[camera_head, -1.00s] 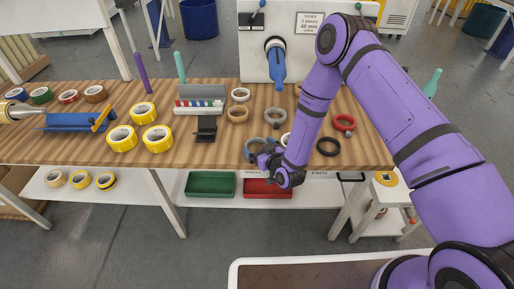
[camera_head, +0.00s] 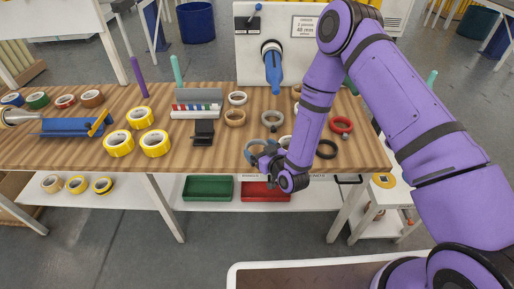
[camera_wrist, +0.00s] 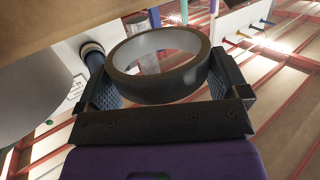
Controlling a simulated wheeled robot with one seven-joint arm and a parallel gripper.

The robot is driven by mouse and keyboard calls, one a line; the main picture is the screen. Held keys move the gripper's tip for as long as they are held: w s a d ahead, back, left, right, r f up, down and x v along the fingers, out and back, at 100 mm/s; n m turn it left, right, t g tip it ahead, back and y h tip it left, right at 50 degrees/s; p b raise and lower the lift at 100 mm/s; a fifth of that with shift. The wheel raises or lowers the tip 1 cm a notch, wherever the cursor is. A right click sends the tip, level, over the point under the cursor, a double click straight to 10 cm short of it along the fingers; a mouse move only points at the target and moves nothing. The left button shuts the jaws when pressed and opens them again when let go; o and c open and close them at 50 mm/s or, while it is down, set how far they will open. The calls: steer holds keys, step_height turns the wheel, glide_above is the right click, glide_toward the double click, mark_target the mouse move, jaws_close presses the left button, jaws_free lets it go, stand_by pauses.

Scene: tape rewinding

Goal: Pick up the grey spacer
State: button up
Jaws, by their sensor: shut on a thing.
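The grey spacer (camera_head: 249,147), a ring, is at my gripper (camera_head: 263,157) near the front edge of the table (camera_head: 75,157). In the wrist view the spacer (camera_wrist: 165,92) looks dark grey-brown with a lighter inner wall. It spans the space between the two fingers of my gripper (camera_wrist: 165,82), which is shut on it. Distant background shows through and around the ring. In the head view my gripper hides part of the ring. Another grey ring (camera_head: 272,118) lies farther back on the table.
A black ring (camera_head: 326,149) and a red ring (camera_head: 340,125) lie right of my gripper. A blue spindle (camera_head: 273,68) projects from the white panel behind. Yellow tape rolls (camera_head: 119,144) and a small black stand (camera_head: 203,133) are to the left. Green (camera_head: 208,187) and red (camera_head: 263,191) trays sit below.

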steer(key=s+a+v, duration=0.1)
steer(key=a+v, duration=0.1)
steer(key=v, duration=1)
steer(key=shift+s+f, duration=0.3)
steer(key=shift+s, duration=0.25)
